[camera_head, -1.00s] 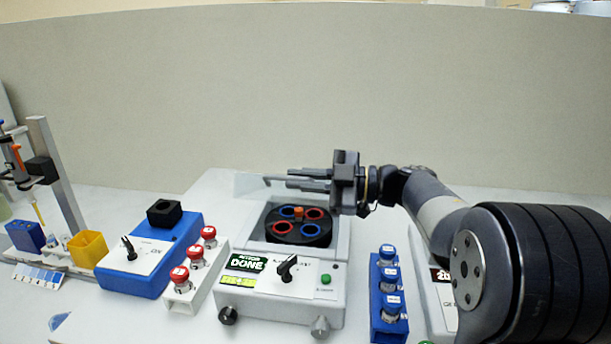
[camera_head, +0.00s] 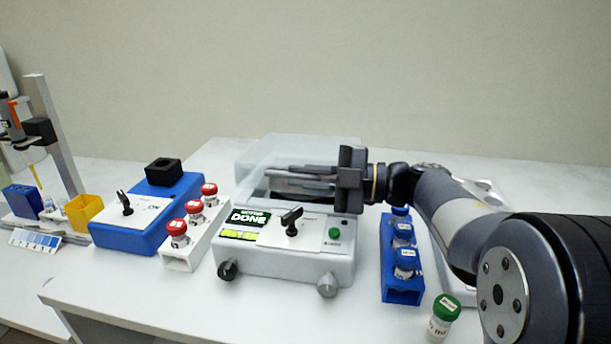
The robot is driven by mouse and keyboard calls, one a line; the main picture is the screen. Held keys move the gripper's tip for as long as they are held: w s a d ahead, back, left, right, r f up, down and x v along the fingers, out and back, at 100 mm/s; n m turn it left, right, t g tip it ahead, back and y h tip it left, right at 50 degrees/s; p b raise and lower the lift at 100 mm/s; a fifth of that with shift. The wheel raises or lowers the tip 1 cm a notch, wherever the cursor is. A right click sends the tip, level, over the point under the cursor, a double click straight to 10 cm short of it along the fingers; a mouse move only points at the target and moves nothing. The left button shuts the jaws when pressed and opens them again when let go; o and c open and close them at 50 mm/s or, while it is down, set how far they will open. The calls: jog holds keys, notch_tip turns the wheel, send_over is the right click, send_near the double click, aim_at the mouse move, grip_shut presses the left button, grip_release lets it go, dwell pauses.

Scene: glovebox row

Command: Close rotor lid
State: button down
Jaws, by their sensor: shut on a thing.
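The rotor machine (camera_head: 290,260) is a white box with a dark knob, a green button and a display reading "DONE". Its clear, pale lid (camera_head: 285,148) shows above and behind the front panel, over the rotor area. My gripper (camera_head: 270,178) reaches in from the right, with its grey fingers lying across the lid's front part, shut on the lid. The fingers and lid hide the rotor. I cannot tell whether the lid lies fully flat.
A rack of red-capped vials (camera_head: 194,220) stands left of the machine and a blue rack (camera_head: 403,285) stands right. A green-capped vial (camera_head: 443,315) is at the front right. A blue device (camera_head: 150,215) and yellow cup (camera_head: 85,211) are farther left.

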jog(key=c, duration=1.5)
grip_release()
jog(key=shift+r, duration=0.15)
notch_tip(320, 180, up, 10)
jog(key=p, duration=0.2)
jog(key=shift+p, duration=0.35)
jog(key=shift+f, duration=0.25)
notch_tip(320, 180, down, 8)
jog(key=shift+f+b, duration=0.25)
jog(key=shift+b, duration=0.9)
